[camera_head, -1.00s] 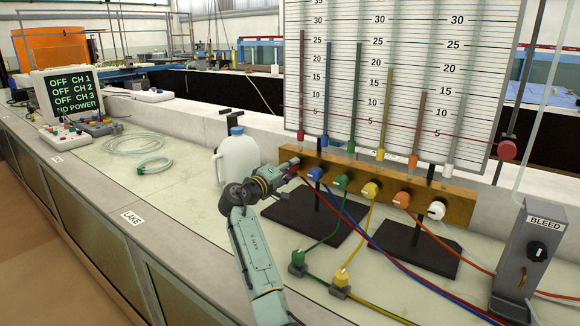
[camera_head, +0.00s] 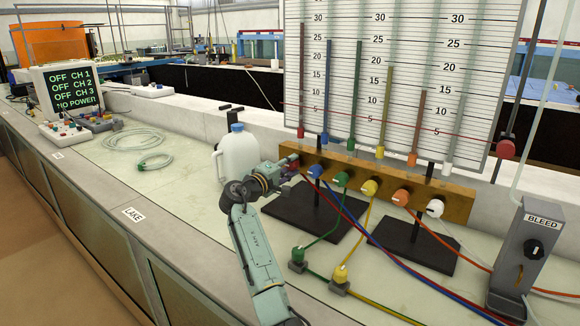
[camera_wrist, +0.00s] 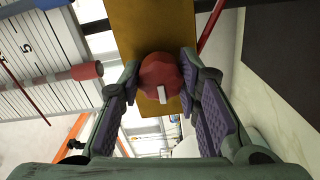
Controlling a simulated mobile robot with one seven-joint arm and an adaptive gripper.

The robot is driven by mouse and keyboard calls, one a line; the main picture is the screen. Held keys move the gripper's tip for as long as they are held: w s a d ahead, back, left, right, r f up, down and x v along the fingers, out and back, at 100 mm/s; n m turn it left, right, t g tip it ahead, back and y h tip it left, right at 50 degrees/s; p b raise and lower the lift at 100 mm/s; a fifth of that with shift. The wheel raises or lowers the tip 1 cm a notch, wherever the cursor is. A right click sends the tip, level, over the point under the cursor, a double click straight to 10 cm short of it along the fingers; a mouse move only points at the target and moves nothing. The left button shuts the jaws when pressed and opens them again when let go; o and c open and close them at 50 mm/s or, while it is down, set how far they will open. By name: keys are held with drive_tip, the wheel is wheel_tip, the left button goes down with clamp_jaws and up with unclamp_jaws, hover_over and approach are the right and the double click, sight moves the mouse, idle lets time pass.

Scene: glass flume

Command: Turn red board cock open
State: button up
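The red board cock (camera_wrist: 160,76) is a round red knob with a white mark at its lower edge in the wrist view. It sits on the yellow-brown board (camera_head: 385,186), at the left end of a row of coloured cocks. My gripper (camera_wrist: 160,72) has one fingertip on each side of it, and both look in contact with its sides.
Green (camera_head: 341,180), yellow (camera_head: 369,187), orange (camera_head: 400,197) and white (camera_head: 434,208) cocks continue rightward. Hoses hang below the board. A white jug (camera_head: 237,155) stands close behind my wrist. A grey BLEED post (camera_head: 518,255) stands at right.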

drive_tip(key=o, duration=0.5)
drive_tip(key=shift+c, duration=0.2)
drive_tip(key=v, duration=1.2)
